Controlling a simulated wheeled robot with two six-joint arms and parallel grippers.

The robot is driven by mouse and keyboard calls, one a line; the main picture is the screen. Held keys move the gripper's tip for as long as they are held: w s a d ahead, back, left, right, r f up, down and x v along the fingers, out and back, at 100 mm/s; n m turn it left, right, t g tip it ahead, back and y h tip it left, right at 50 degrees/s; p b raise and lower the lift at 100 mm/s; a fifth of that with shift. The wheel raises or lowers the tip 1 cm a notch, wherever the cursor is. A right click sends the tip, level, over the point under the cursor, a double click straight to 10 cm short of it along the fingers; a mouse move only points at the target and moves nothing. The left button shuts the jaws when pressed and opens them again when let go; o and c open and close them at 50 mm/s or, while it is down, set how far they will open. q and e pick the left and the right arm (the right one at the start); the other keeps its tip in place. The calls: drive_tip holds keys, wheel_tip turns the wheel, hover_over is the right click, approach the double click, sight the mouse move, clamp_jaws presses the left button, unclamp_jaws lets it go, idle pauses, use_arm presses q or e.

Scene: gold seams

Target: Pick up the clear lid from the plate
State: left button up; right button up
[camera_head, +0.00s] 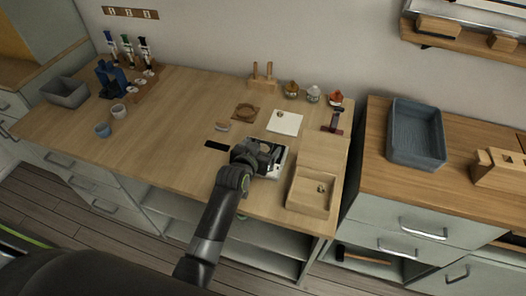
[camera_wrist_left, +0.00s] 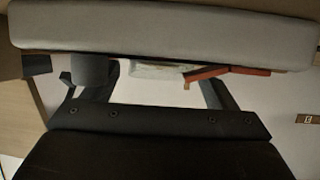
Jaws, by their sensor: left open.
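A white, flat, square piece (camera_head: 278,166) lies on the wooden worktop, mostly covered by my left gripper (camera_head: 264,157). I cannot make out a clear lid on it. A second white square (camera_head: 287,126), just behind, carries a small brownish piece at its upper left corner. I cannot tell which of the two is the plate. My left gripper is open over the nearer square; whether it touches anything is hidden. In the left wrist view, the dark fingers of my left gripper (camera_wrist_left: 150,85) stand apart below a broad grey bar (camera_wrist_left: 160,28). My right gripper is not in view.
A shallow wooden tray (camera_head: 304,207) stands right of my gripper, and a black strip (camera_head: 217,145) lies to its left. Small jars (camera_head: 313,94) and a wooden stand (camera_head: 262,83) line the back. A grey bin (camera_head: 402,155) is on the right counter. The left-middle worktop is clear.

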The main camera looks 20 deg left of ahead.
use_arm(q)
drive_tip(key=c, duration=1)
